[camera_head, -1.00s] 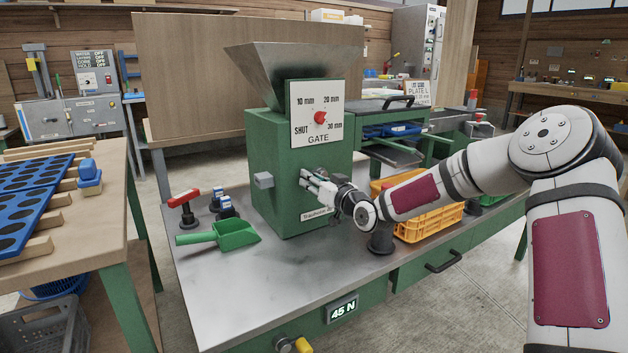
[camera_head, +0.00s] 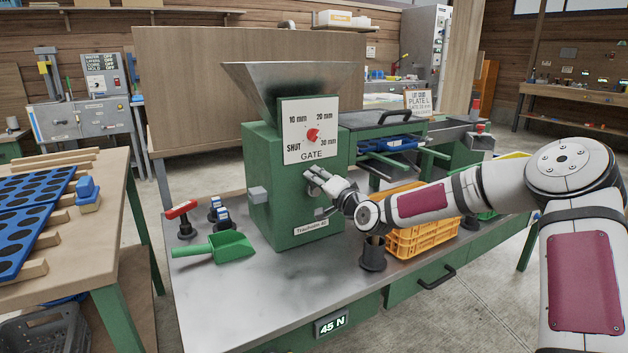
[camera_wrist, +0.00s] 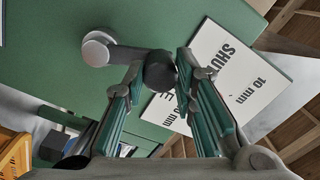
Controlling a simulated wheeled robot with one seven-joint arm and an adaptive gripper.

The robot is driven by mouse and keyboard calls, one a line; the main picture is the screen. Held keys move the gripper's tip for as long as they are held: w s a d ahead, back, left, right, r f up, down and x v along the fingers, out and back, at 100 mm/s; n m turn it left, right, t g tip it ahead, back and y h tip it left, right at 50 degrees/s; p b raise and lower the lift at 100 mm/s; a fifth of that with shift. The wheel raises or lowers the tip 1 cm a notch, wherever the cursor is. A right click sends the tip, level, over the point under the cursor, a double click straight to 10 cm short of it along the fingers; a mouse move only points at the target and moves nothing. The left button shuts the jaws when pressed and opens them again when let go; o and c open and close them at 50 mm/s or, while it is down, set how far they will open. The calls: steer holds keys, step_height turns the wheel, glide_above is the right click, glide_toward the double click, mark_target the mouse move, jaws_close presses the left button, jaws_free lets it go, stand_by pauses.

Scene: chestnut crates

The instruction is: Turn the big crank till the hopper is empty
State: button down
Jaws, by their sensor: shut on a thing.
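The green machine (camera_head: 262,180) stands on the metal bench with a steel hopper (camera_head: 300,85) on top. The hopper's inside is hidden, so its filling cannot be told. My gripper (camera_head: 318,181) is at the machine's front, just below the white gate dial (camera_head: 292,152). In the wrist view my gripper (camera_wrist: 155,80) is shut on the crank's dark knob (camera_wrist: 160,70). The crank's grey hub (camera_wrist: 97,50) sits on the green face beside it. The dial's red knob (camera_head: 312,135) is uncovered; its exact setting is too small to tell.
An orange crate (camera_head: 425,235) and a dark cup-like stand (camera_head: 373,253) are near my forearm. A display (camera_head: 331,323) on the bench front reads 45 N. The bench's front middle is clear.

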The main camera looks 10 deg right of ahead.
steer(key=w+d+f+m+b, duration=0.1)
steer(key=w+d+f+m, duration=0.1)
steer(key=d+m, duration=0.6)
steer(key=shift+w+d+f+m+h+b, duration=0.2)
steer(key=shift+w+m+h+b, duration=0.1)
steer(key=shift+m, duration=3.5)
steer(key=c, duration=1.3)
jaws_free()
steer(key=shift+a, duration=0.15)
steer(key=v, duration=1.2)
steer(key=shift+f, duration=0.2)
